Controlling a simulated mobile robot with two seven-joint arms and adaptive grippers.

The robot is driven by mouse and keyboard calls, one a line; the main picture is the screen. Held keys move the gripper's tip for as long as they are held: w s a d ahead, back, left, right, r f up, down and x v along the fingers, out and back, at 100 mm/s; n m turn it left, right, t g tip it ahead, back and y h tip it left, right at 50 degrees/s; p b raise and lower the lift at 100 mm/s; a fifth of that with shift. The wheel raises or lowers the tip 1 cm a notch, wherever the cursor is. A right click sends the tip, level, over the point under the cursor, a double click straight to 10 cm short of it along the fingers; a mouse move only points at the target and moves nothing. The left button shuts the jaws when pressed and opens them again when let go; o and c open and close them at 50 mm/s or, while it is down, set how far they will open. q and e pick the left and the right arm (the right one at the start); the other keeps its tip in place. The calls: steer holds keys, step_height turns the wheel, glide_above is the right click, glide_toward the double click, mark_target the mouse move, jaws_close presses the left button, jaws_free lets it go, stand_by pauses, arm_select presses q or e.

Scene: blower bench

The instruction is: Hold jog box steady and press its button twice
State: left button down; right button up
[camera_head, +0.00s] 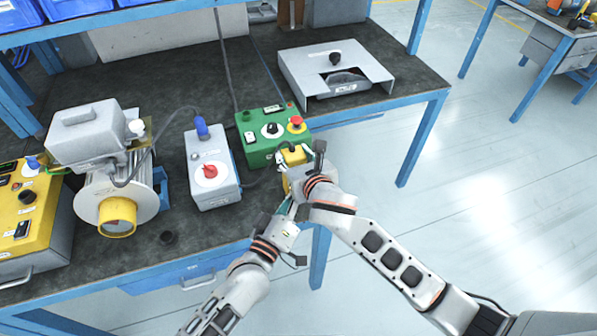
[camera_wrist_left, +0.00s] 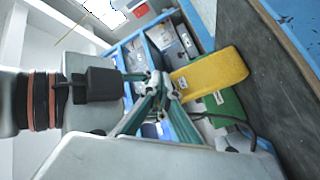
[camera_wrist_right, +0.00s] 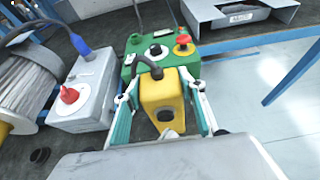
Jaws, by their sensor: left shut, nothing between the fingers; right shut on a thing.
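The yellow jog box (camera_head: 293,157) is held at the bench's front edge, in front of the green control box. My right gripper (camera_wrist_right: 160,95) is shut on it, one finger on each side. In the right wrist view the jog box (camera_wrist_right: 158,92) has a cable at its top and a dark round button (camera_wrist_right: 166,114) on its near face. My left gripper (camera_head: 289,206) is shut and empty just below the jog box. In the left wrist view its closed fingertips (camera_wrist_left: 161,86) are close to the jog box (camera_wrist_left: 215,80); I cannot tell whether they touch.
The green box (camera_head: 270,131) with knob and red stop button stands behind. A grey metal housing (camera_head: 335,70) lies back right.

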arm_select(q)
steer(key=shift+w, duration=0.2)
steer(key=shift+w+a, duration=0.15)
steer(key=shift+w, duration=0.1)
steer(key=shift+w+a, duration=0.15)
steer(key=shift+w, duration=0.25)
stand_by(0.8)
steer(key=shift+s, duration=0.1)
steer(key=shift+s+d, duration=0.25)
steer(key=shift+s, duration=0.45)
steer(key=shift+s, duration=0.1)
steer(key=shift+s+d, duration=0.25)
steer(key=shift+s, duration=0.5)
steer(key=shift+s+d, duration=0.3)
steer(key=shift+s, duration=0.5)
steer(key=shift+s+d, duration=0.25)
steer(key=shift+s, duration=0.5)
